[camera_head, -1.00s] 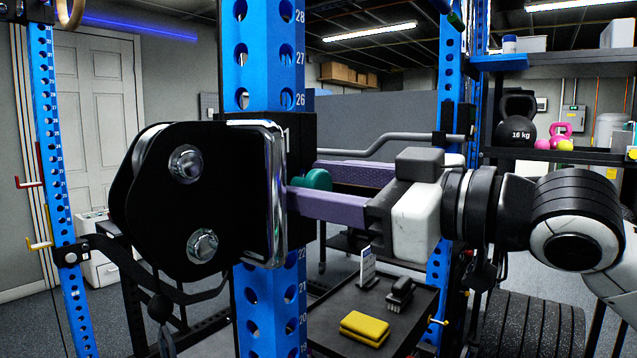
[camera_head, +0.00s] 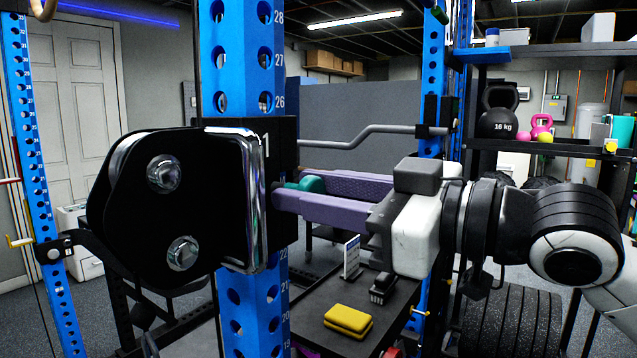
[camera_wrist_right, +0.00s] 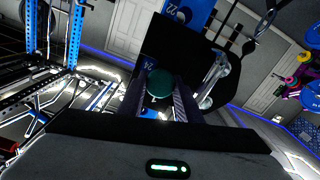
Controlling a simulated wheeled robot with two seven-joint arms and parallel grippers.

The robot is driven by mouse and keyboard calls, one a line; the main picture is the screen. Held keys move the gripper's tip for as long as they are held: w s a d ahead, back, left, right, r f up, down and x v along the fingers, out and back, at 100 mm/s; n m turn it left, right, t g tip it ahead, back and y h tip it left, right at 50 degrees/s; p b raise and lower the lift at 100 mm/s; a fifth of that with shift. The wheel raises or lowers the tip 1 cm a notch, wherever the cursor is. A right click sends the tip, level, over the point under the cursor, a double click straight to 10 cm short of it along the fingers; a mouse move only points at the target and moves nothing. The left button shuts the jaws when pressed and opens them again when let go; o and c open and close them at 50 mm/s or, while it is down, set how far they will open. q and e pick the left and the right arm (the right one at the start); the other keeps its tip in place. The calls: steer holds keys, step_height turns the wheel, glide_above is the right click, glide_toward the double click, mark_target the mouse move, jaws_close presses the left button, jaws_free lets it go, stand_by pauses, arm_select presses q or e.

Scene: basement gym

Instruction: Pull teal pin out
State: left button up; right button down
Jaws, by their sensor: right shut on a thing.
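The teal pin (camera_head: 311,184) sits at the right side of the black carriage (camera_head: 150,205) on the blue upright. Its rounded knob shows between the two purple fingers of my right gripper (camera_head: 287,191), which is shut on it. In the right wrist view the teal knob (camera_wrist_right: 160,83) is between the fingers, in front of the black carriage. The front finger hides part of the pin, and I cannot tell how much of its shaft is inside the carriage. My left gripper is not in view.
A grey bent bar (camera_head: 375,134) runs behind the gripper. Below is a black table (camera_head: 310,335) with a yellow block (camera_head: 348,320) and a small dark brush-like item (camera_head: 383,287). A shelf with a 16 kg kettlebell (camera_head: 498,112) stands at the right.

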steer(key=c, duration=1.3)
jaws_free()
steer(key=shift+s+d, duration=0.1)
steer(key=shift+d, duration=0.05)
steer(key=b+v, duration=0.1)
steer(key=v, duration=0.9)
steer(key=shift+s, duration=0.15)
steer(key=w+f+m+t+h, duration=0.1)
steer(key=w+f+m, duration=0.25)
steer(key=f, duration=0.55)
steer(key=w+f+m+t+h, duration=0.2)
steer(key=w+f, duration=0.3)
steer(key=f, duration=0.4)
steer(key=d+f+m+h, duration=0.3)
steer(key=f+m, duration=0.1)
steer(key=f, duration=1.3)
steer(key=s+d+f+m+g+h, duration=0.1)
steer(key=s+d+f+h, duration=0.1)
steer(key=s+f, duration=0.5)
steer(key=s+d+f+m+g+h, duration=0.1)
steer(key=s+d+f+h, duration=0.1)
steer(key=s+f, duration=0.6)
steer(key=s+d+f+m+g+h, duration=0.1)
steer(key=s+f, duration=0.6)
steer(key=f, duration=0.8)
steer(key=shift+s+d+g+h, duration=0.25)
steer(key=shift+d+g+h, duration=0.05)
steer(key=shift+d+h, duration=0.6)
